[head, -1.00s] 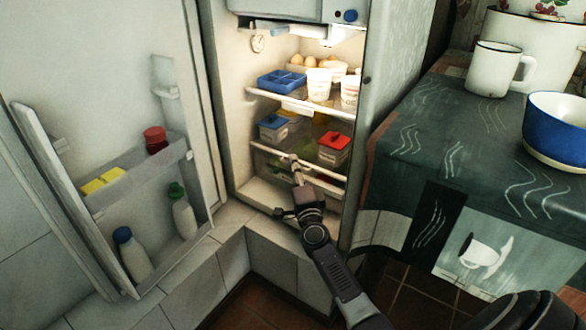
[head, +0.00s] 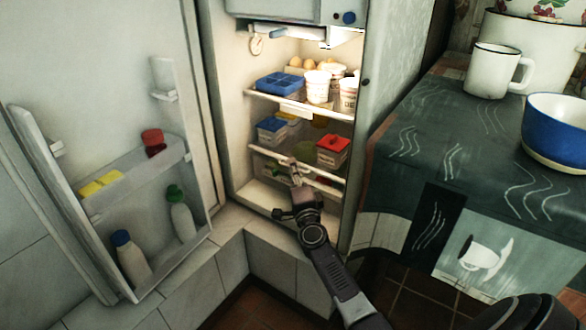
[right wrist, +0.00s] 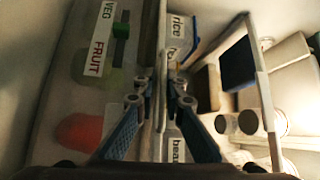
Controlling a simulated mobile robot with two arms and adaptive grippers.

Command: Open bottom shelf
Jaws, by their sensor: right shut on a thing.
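The bottom shelf (head: 326,178) is a clear bin with a pale front rail, low in the open fridge. In the right wrist view its label (right wrist: 97,55) reads VEG and FRUIT, and blurred red and green shapes show through it. My right gripper (head: 296,172) reaches in from below at the middle of that front rail. In the wrist view its two fingers (right wrist: 160,88) are closed on the pale edge of the shelf. The contact is partly hidden by the fingers. My left gripper is not in view.
Above are a red-lidded box (head: 333,150), a blue-lidded box (head: 271,129) and a blue tray (head: 280,83). The open fridge door (head: 110,80) with its bottle rack stands left. A covered table (head: 480,150) with a white mug (head: 492,72) and a blue bowl (head: 556,125) flanks the right.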

